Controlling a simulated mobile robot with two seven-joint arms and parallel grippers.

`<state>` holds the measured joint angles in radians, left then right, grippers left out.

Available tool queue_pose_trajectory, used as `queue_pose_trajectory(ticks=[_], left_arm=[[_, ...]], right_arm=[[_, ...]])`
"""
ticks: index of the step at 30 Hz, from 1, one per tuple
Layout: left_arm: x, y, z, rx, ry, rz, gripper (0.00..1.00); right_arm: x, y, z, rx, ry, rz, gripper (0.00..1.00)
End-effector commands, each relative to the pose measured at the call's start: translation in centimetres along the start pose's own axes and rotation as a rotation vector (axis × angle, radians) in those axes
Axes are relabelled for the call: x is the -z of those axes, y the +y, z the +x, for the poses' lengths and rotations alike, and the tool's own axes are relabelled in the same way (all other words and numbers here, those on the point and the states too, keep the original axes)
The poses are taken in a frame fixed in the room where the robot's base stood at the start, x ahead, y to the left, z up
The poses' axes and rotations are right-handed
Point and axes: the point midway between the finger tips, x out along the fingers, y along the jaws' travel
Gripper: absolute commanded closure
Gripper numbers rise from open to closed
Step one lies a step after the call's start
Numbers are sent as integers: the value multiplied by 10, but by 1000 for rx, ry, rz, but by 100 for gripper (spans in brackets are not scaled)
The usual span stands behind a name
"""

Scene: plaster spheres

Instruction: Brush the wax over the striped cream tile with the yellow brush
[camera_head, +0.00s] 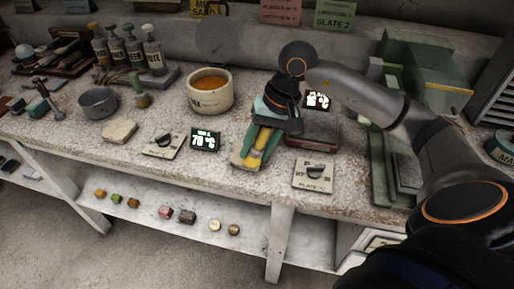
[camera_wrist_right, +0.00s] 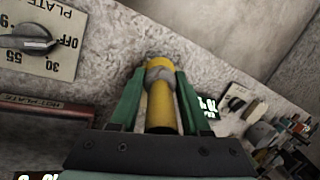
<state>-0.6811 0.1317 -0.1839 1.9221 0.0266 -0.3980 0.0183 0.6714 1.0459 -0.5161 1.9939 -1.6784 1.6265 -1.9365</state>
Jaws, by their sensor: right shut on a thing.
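My right gripper (camera_head: 252,152) is shut on the yellow brush (camera_head: 258,143), above the front part of the bench near its middle. In the right wrist view the brush (camera_wrist_right: 160,107) lies between the green fingers, with a grey band near their tips. A cream pot (camera_head: 211,104) of orange wax (camera_head: 209,84) stands behind and left of the gripper. A small cream slab (camera_head: 119,131) lies flat at the left; it may be the tile, but I cannot make out stripes. My left gripper is not in view.
Two dial plates (camera_head: 162,144) (camera_head: 314,176) and a lit display (camera_head: 205,139) lie near the front edge. A grey bowl (camera_head: 98,102) and several bottles (camera_head: 134,50) stand at the left. The shelf below holds several small blocks.

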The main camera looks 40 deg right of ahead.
Motion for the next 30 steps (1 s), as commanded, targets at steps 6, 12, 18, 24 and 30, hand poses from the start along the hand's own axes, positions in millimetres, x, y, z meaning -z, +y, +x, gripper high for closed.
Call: queue_pose_trajectory(ticks=[6,12,18,24,30], left_arm=[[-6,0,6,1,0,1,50],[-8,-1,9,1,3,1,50],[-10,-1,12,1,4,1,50],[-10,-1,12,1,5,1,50],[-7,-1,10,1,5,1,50]], right_arm=[[12,6,0,-6,4,5,100],[21,10,0,-6,6,5,100],[30,13,-1,-5,6,4,100],[30,14,-1,-7,6,5,100],[23,9,-5,-6,6,3,100]])
